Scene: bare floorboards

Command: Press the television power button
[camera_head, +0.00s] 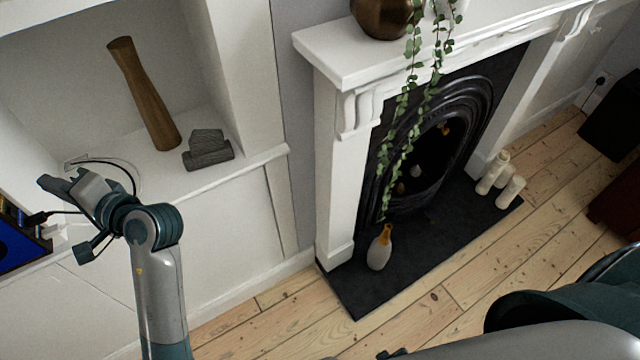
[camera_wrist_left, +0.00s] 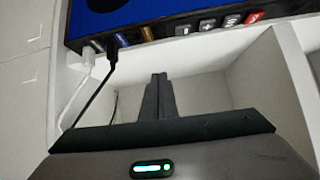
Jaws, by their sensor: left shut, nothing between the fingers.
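The television (camera_head: 18,240) shows at the left edge of the head view, blue-faced and cut off by the frame. In the left wrist view its blue face (camera_wrist_left: 130,12) and dark lower edge cross the top. A row of buttons lies along that edge: several grey ones and a red button (camera_wrist_left: 254,17) at the right end, the likely power button. My left gripper (camera_head: 46,183) is near the television in the head view. In the wrist view its shut, empty fingers (camera_wrist_left: 158,80) point up below the buttons, left of the red one, with no visible contact. My right gripper is not in view.
White and black cables (camera_wrist_left: 92,80) plug into the television's edge. A white alcove shelf (camera_head: 205,178) holds a tall wooden vase (camera_head: 148,95) and a dark grey block ornament (camera_head: 207,150). A white fireplace (camera_head: 335,150) stands to the right. Floorboards (camera_head: 430,320) are open in front.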

